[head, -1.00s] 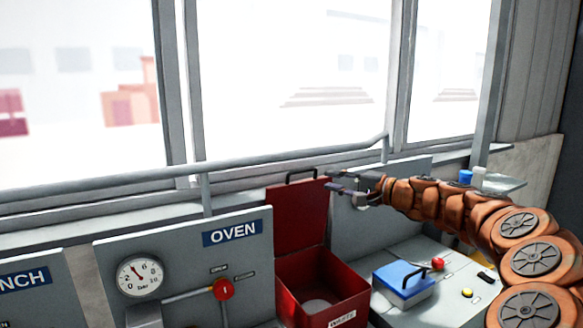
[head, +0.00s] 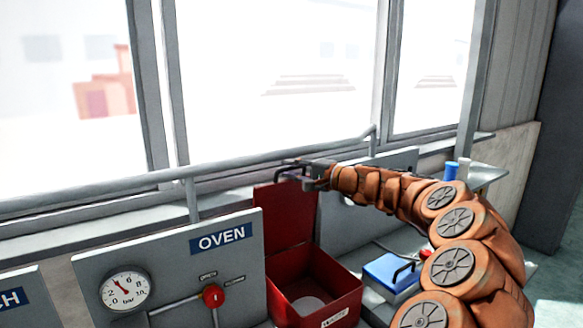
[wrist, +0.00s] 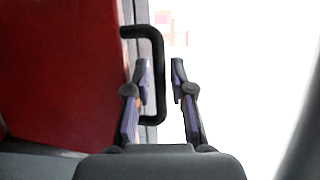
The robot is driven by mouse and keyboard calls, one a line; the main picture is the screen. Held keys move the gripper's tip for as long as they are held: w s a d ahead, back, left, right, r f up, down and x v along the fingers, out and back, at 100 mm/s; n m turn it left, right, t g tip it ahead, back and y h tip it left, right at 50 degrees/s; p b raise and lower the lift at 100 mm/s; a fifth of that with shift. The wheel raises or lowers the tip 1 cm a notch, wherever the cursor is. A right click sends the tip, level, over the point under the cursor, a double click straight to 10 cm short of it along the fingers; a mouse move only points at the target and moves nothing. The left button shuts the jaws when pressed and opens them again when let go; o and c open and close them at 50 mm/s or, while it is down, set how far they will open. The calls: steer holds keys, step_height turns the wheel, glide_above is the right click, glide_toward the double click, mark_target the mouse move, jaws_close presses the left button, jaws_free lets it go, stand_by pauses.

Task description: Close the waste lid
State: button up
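The waste bin (head: 345,292) is a red box with a "WASTE" label on its front, and its red lid (head: 287,215) stands upright, open, at the back. The lid also fills the left of the wrist view (wrist: 60,80). Its black handle (wrist: 158,50) sticks out from the lid's edge. My gripper (head: 292,173) is at the lid's top edge, by the handle. In the wrist view my gripper (wrist: 160,75) is open, and the handle's long bar shows between its two fingers. I cannot tell whether the fingers touch it.
A grey OVEN panel (head: 170,270) with a gauge and red knob stands left of the bin. A blue box (head: 390,275) with a black handle sits to the right. A rail (head: 100,188) runs along the windows behind the lid.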

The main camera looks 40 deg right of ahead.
jaws_close()
stand_by(0.6)
